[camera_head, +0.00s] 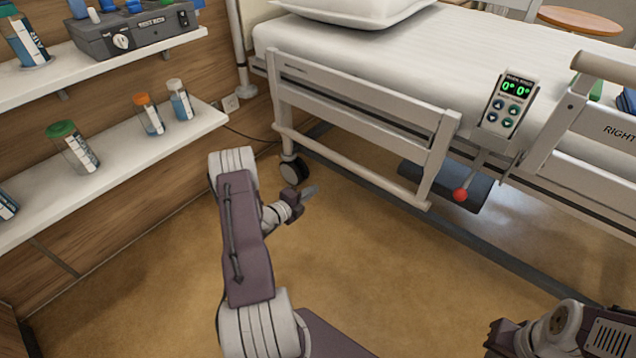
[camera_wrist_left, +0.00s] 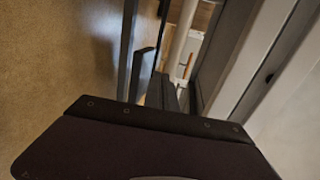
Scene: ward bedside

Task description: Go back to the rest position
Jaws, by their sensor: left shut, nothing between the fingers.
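My left gripper (camera_head: 311,191) is in the head view, left of the middle, above the brown floor and in front of the bed's side rail. Its fingers are shut with nothing between them, and it touches nothing that I can see. In the left wrist view a dark part of my own gripper fills the bottom, and its fingertips do not show clearly. My right gripper (camera_head: 495,342) shows at the bottom right of the head view, low and near the edge. Its fingers are too small and dark to tell whether they are open.
A bed (camera_head: 430,50) with a pale rail (camera_head: 360,92), a control panel (camera_head: 508,103) and a red-knobbed lever (camera_head: 460,195) stands beyond my arms. Wall shelves (camera_head: 120,160) with several bottles are on the left. The floor (camera_head: 400,270) between my arms is clear.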

